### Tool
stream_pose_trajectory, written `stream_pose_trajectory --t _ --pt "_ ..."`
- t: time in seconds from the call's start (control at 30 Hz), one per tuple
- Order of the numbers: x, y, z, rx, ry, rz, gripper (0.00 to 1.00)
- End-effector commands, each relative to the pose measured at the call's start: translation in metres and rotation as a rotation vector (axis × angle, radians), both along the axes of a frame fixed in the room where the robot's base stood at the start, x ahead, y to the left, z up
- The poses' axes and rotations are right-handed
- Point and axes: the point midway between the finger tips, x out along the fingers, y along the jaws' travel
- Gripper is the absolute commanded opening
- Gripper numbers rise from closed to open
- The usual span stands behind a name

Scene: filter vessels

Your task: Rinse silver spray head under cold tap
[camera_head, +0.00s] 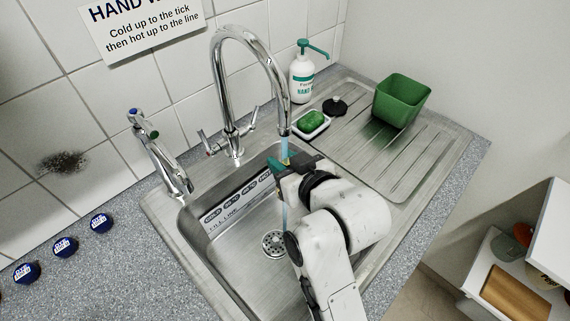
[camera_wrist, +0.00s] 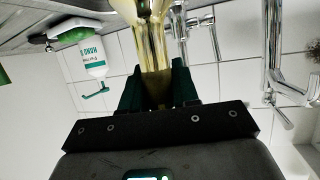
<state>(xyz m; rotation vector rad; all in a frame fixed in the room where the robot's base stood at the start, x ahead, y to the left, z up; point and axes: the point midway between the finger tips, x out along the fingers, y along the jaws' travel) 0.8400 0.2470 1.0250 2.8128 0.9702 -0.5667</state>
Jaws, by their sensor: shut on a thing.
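My gripper (camera_head: 280,166) is under the tall swan-neck tap (camera_head: 250,42), over the sink. A thin stream of water (camera_head: 285,214) falls from the spout, past the gripper and into the sink. In the wrist view, my gripper (camera_wrist: 157,88) is shut on a shiny gold-coloured metal piece (camera_wrist: 155,48). It looks gold rather than silver, and its far end runs out of the picture. The head view hides most of it behind the gripper. No silver spray head can be made out.
The steel sink (camera_head: 205,292) has a drain (camera_head: 273,244) and a label strip (camera_head: 238,203). A second, smaller tap (camera_head: 160,150) stands left. A soap bottle (camera_head: 302,78), green soap (camera_head: 313,122), black stopper (camera_head: 335,106) and green tub (camera_head: 401,99) are by the drainboard (camera_head: 418,160).

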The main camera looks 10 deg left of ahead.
Motion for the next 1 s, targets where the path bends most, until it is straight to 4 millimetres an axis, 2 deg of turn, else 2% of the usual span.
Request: stream_pose_trajectory --t 0.57,1.0 --pt "0.006 -0.011 0.001 0.0 -0.001 -0.001 0.0" --pt "0.003 -0.006 0.001 0.001 -0.001 0.0 0.0"
